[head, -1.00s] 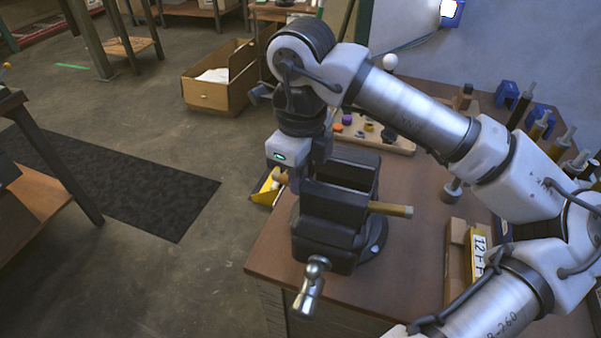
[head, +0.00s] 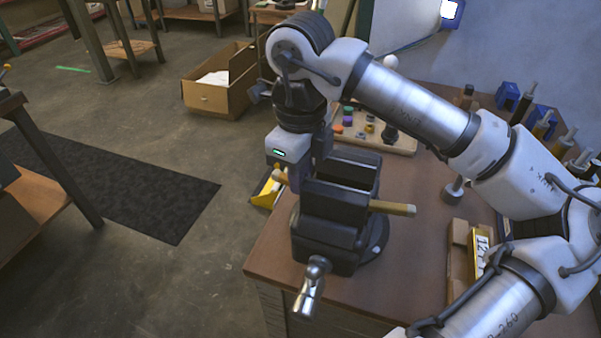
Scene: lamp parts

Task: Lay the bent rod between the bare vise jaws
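The dark vise (head: 328,240) stands at the table's near left corner with its two jaws apart. The bent rod, a tan bar, shows at both sides of the vise: a short end (head: 280,176) at the left and a longer end (head: 393,208) at the right. Its middle is hidden behind the near jaw (head: 334,200), so it appears to lie in the gap between the jaws. I cannot tell how deep it sits or see its bend. My gripper (head: 298,178) points down at the vise's left side, close to the rod's left end. Its fingertips are mostly hidden, so its opening is unclear.
A wooden board (head: 372,137) with small coloured parts lies behind the vise. A cardboard tray (head: 458,262) and a row of dark tools (head: 540,125) are at the right. The vise handle (head: 312,285) sticks out in front. Table right of the vise is partly clear.

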